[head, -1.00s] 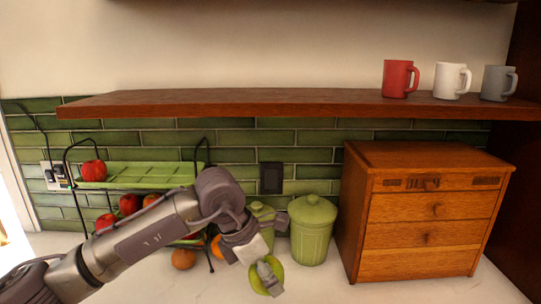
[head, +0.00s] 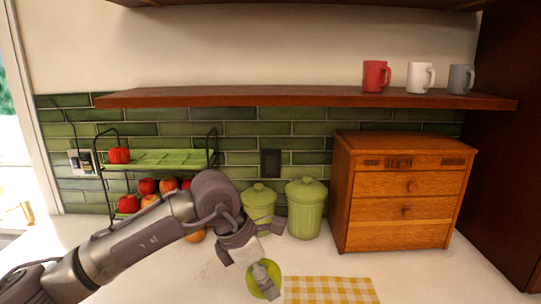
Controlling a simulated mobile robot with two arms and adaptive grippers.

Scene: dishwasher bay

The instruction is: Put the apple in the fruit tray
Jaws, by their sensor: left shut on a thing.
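A green apple (head: 257,287) is in my left gripper (head: 264,279), which is shut on it at the lower middle of the head view, with the fingers covering part of it. The fruit tray is a green tiered rack (head: 160,160) in a black wire frame at the back left. Its upper tier holds one red apple (head: 119,155) at the left end. Several red fruits (head: 148,187) sit on the lower tier, which my left arm partly hides. My right gripper is not in view.
An orange fruit (head: 196,236) lies on the counter by the rack. Two green canisters (head: 305,209) and a wooden drawer box (head: 398,195) stand at the back. A shelf (head: 300,97) with mugs hangs above. A yellow checked cloth (head: 328,290) lies right of the apple.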

